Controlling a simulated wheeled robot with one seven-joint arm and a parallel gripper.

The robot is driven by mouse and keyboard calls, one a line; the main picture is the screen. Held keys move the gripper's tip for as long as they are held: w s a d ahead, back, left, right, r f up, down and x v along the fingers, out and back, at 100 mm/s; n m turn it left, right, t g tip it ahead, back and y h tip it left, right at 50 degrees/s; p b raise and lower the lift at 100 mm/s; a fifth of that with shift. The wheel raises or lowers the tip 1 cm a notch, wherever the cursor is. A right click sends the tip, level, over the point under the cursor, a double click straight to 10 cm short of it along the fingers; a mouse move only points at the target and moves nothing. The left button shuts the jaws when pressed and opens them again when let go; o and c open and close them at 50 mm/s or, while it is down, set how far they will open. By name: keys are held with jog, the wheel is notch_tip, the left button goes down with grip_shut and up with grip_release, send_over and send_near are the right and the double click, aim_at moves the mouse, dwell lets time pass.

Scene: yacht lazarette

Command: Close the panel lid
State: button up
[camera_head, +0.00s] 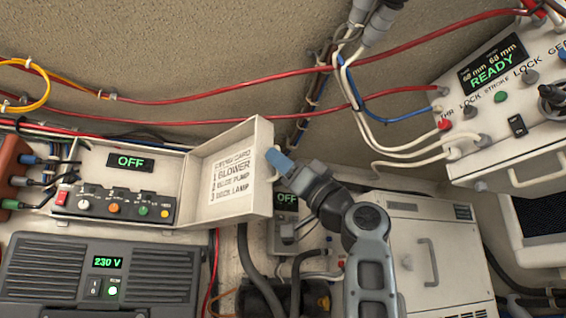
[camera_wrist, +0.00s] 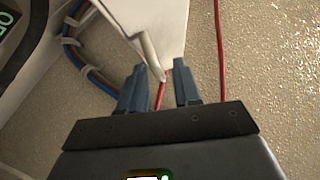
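The panel lid (camera_head: 218,178) is a white cover with printed lines including BLOWER. It stands open, hinged at the right side of the white panel box (camera_head: 172,165), which has an OFF display and a row of knobs. My gripper (camera_head: 275,160) is at the lid's free right edge in the head view. In the wrist view, my gripper's (camera_wrist: 160,85) two blue-grey fingers are apart, and the pale lid (camera_wrist: 165,22) reaches down toward the gap between them. I cannot tell whether a finger touches it.
A 230 V unit (camera_head: 100,275) sits below the panel box. A white cabinet (camera_head: 430,255) with a handle stands right of my arm, and a READY control box (camera_head: 510,100) is at upper right. Red cables (camera_head: 200,98) run along the wall; hoses hang below the lid.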

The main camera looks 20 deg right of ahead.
grip_shut()
dwell(0.3)
jog(key=shift+a, duration=0.1)
